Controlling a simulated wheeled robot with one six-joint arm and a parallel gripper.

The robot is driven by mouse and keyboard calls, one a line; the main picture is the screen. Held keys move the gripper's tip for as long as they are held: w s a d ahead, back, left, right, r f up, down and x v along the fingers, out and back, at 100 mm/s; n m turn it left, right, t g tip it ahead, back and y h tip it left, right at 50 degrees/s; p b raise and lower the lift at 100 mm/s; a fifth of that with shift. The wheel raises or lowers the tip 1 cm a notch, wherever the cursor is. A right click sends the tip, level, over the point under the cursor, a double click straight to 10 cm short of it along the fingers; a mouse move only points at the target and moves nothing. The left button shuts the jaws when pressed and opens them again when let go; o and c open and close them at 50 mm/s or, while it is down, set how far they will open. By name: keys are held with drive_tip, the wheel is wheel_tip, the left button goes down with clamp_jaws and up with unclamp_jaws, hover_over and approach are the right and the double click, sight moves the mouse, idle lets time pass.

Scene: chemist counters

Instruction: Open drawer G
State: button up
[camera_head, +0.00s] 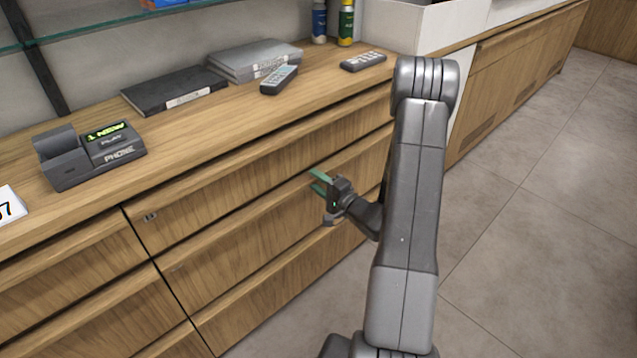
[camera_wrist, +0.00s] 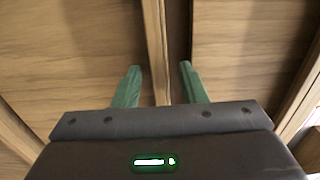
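The wooden counter has a stack of drawer fronts. The upper drawer front (camera_head: 235,190) carries a small tag (camera_head: 150,216) at its left end, too small to read. Another drawer front (camera_head: 225,255) lies below it. I cannot tell which drawer is G; all the fronts in view look closed. My gripper (camera_head: 316,180) has green fingers pointing at the fronts, near the seam between these two drawers. In the wrist view, my gripper (camera_wrist: 159,75) is open, its fingers apart on either side of a wooden edge strip (camera_wrist: 156,45) and dark gap. Contact cannot be told.
On the countertop (camera_head: 190,125) are a phone dock (camera_head: 85,160), a black binder (camera_head: 175,92), grey binders (camera_head: 250,60), two remotes (camera_head: 279,80) and two bottles (camera_head: 345,22). Clear tiled floor (camera_head: 530,220) lies to the right.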

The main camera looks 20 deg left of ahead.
clamp_jaws()
drive_tip(key=shift+d, duration=0.1)
drive_tip(key=b+v, duration=0.9)
drive_tip(key=v, duration=1.4)
drive_tip(key=shift+s+d, duration=0.2)
drive_tip(key=shift+s, duration=0.05)
drive_tip(key=shift+f, duration=0.1)
unclamp_jaws()
